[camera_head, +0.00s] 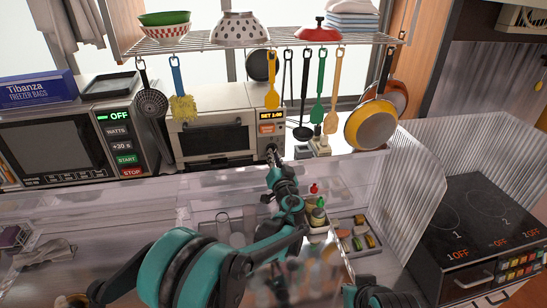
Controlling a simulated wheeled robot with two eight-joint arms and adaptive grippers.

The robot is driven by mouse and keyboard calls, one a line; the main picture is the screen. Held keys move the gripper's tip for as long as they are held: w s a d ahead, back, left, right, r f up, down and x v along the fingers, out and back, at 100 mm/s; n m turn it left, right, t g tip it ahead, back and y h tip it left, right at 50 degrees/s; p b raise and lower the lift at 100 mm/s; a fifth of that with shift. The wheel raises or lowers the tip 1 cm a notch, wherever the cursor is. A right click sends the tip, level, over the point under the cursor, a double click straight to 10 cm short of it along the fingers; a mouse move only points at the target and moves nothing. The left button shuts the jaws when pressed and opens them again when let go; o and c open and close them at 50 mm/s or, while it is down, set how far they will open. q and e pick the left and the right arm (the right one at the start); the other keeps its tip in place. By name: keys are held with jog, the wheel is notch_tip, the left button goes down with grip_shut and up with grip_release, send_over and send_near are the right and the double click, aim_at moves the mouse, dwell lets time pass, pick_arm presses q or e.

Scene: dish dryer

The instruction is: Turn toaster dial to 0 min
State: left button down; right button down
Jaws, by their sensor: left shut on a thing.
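The toaster (215,141) is a pale oven-like box with a dark glass door, on the counter behind the clear panel. At its right side is a small lit display (267,115) that seems to read "SET 1:40". My left gripper (272,154) reaches up to the lower right of the toaster's front. It is shut on the toaster dial, which it and the arm hide almost wholly. The dial's marking cannot be read. My right gripper is out of view; only part of my right arm shows at the bottom edge.
A microwave (58,146) stands left of the toaster. Utensils, including a yellow spatula (272,94), and a yellow pan (371,125) hang from the rack (215,43) above. The clear panel (362,190) and a stove (480,219) lie to the right.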

pick_arm(q)
jog(key=n, duration=0.6)
jog(key=shift+d+f, duration=0.1)
jog(key=shift+f, duration=0.05)
dwell(0.4)
jog(key=c, duration=1.6)
grip_release()
jog(key=shift+s, duration=0.1)
jog(key=s, duration=0.4)
jog(key=s+d, duration=0.1)
jog(key=s, duration=0.2)
jog(key=s+d, duration=0.1)
jog(key=s, duration=0.3)
jog(key=shift+s+d, duration=0.15)
jog(key=shift+s, duration=0.2)
